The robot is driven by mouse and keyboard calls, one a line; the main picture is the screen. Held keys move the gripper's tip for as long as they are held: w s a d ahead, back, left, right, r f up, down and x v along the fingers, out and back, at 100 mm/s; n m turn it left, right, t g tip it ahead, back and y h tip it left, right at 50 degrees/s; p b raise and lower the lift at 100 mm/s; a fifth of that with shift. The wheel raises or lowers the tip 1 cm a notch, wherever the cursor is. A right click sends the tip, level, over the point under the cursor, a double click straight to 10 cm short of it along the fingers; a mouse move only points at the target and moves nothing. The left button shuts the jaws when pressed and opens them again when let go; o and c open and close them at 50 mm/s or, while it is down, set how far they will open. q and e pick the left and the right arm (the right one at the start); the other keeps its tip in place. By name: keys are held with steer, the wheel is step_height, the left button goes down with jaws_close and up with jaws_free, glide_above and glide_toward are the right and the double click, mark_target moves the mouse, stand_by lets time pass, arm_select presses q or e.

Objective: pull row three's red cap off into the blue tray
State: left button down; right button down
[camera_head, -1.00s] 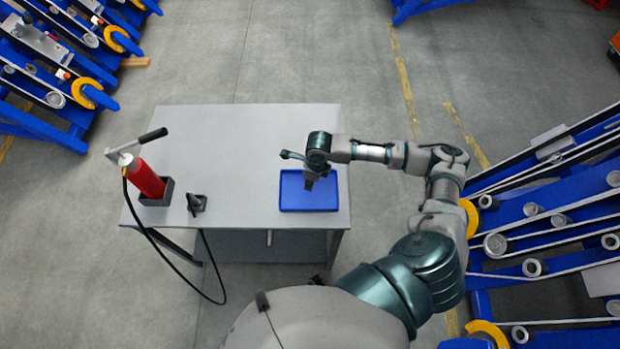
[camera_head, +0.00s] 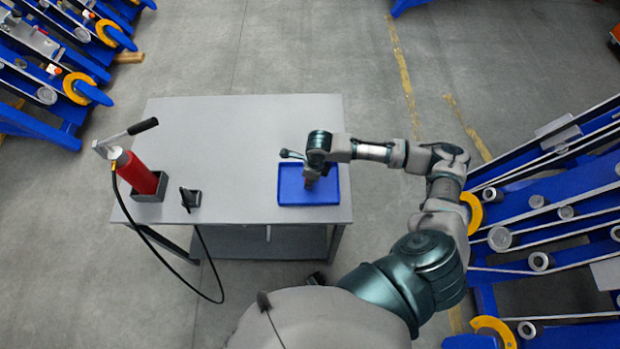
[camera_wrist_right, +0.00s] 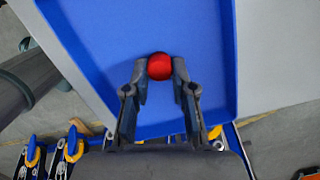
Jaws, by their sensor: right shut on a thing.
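In the right wrist view a round red cap (camera_wrist_right: 160,66) sits between the fingertips of my right gripper (camera_wrist_right: 160,80), which is shut on it. Behind the cap is the flat floor of the blue tray (camera_wrist_right: 210,30); I cannot tell how high above it the cap is held. In the head view the blue tray (camera_head: 330,196) lies at the right end of the grey table, and my right gripper (camera_head: 311,182) points down over it. The cap is hidden there by my gripper. My left gripper is not in view.
The grey table (camera_head: 230,140) also carries a red cylinder with a pump handle (camera_head: 136,172) and a small black holder (camera_head: 190,198), with a black hose hanging down in front. Blue harvester chassis (camera_head: 550,220) stand close on the right and others (camera_head: 60,70) at the upper left.

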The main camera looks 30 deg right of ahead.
steer(key=c, duration=0.9)
jaws_free()
steer(key=r, duration=0.8)
steer(key=s+d+r, duration=0.1)
steer(key=r, duration=0.2)
steer(key=shift+d+r, duration=0.1)
steer(key=shift+r, duration=0.3)
